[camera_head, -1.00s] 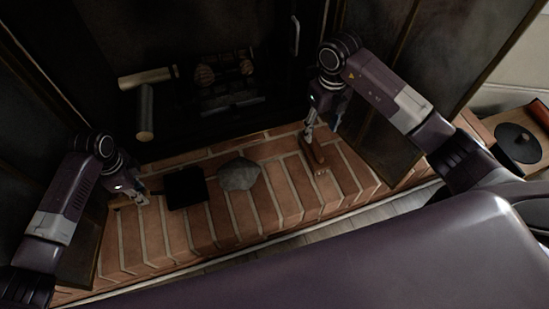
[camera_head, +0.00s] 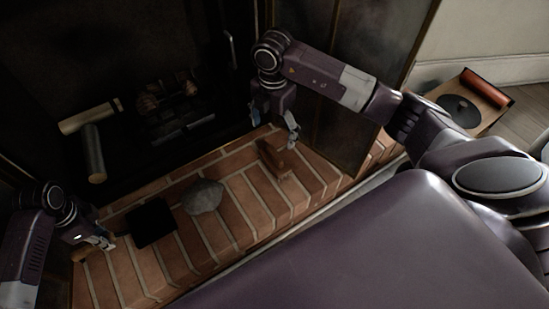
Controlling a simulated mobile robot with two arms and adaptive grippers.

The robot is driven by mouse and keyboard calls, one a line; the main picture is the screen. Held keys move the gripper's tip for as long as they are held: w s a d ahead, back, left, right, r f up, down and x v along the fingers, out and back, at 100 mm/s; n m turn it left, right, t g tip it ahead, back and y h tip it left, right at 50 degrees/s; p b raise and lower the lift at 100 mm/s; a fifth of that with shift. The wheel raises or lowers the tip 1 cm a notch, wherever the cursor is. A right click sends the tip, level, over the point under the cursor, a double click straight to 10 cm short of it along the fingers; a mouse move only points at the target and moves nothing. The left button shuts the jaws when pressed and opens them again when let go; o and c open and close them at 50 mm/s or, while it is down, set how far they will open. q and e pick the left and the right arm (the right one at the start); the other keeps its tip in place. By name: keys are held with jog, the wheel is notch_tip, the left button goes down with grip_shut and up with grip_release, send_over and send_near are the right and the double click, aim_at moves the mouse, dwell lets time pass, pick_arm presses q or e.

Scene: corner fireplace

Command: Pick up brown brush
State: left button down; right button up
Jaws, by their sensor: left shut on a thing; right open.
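The brown brush (camera_head: 284,161) sits on the right part of the brick hearth. My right gripper (camera_head: 293,138) is open just above and behind it; whether they touch is unclear. At the lower left, my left gripper (camera_head: 103,243) is shut on what looks like the wooden handle (camera_head: 78,255) of a black pan (camera_head: 151,222). The pan lies low over the hearth, and the join between handle and pan is hidden by the gripper.
A grey stone (camera_head: 203,196) lies on the brick hearth (camera_head: 222,232) between the pan and the brush. Two logs (camera_head: 95,160) lie in the dark fireplace. A wooden box with a dark round lid (camera_head: 458,107) stands at the right. Dark panels flank the hearth.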

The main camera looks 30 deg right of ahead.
aim_at(274, 154)
notch_tip(274, 154, down, 12)
jog(key=m, duration=0.3)
jog(key=shift+d+r+m, duration=0.1)
jog(key=shift+d+m, duration=0.05)
jog(key=shift+m, duration=0.15)
jog(key=c, duration=1.3)
jog(key=shift+r, duration=0.1)
notch_tip(274, 154, up, 10)
